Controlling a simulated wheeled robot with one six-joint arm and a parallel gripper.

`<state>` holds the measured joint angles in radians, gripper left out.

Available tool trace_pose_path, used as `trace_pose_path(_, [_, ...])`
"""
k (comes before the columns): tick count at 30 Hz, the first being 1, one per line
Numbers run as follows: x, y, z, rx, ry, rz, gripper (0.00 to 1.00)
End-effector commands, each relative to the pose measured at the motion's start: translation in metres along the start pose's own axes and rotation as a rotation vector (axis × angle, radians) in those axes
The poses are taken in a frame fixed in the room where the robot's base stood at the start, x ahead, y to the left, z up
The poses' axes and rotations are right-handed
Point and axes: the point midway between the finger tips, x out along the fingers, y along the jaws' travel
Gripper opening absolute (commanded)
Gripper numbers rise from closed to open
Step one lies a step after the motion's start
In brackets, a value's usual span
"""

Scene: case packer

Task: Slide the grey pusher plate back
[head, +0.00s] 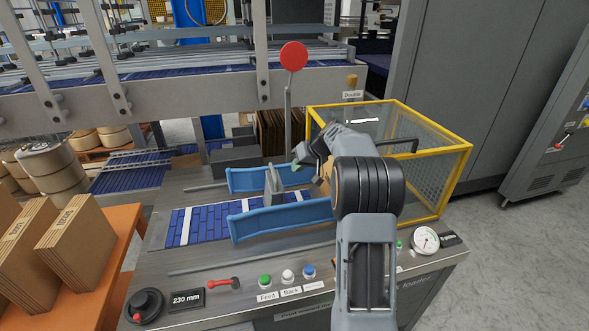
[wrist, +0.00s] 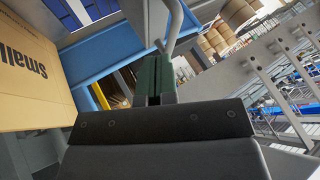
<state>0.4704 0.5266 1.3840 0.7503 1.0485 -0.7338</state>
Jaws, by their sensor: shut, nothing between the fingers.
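The grey pusher plate (head: 272,185) stands upright between two blue side guides (head: 280,217) over the blue roller bed in the head view. My gripper (head: 298,165) is just right of the plate's top and a little above it, with a small gap or touch that I cannot tell. In the wrist view my gripper (wrist: 156,66) has its dark green fingers pressed together, with nothing between them. A grey upright part (wrist: 146,20) shows just past the fingertips, possibly the plate. A cardboard box marked "Small" (wrist: 30,75) is at the left of the wrist view.
A yellow-framed mesh guard (head: 440,150) stands to the right, behind my arm. Buttons (head: 288,276), a red handle (head: 222,283) and a gauge (head: 425,240) line the front panel. Flat cartons (head: 65,240) stand at left.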

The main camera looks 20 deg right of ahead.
Motion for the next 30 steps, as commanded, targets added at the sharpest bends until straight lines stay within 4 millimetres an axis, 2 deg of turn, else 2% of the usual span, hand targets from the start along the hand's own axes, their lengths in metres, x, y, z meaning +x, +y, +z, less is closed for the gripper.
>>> trace_pose_path(6, [0.037, -0.002, 0.000, 0.001, -0.004, -0.002, 0.00])
trace_pose_path(15, [0.070, -0.002, 0.001, 0.000, -0.003, -0.001, 0.00])
trace_pose_path(21, [0.078, -0.001, 0.001, 0.001, -0.001, 0.001, 0.00])
trace_pose_path(30, [0.078, -0.001, 0.001, 0.001, -0.002, 0.001, 0.00])
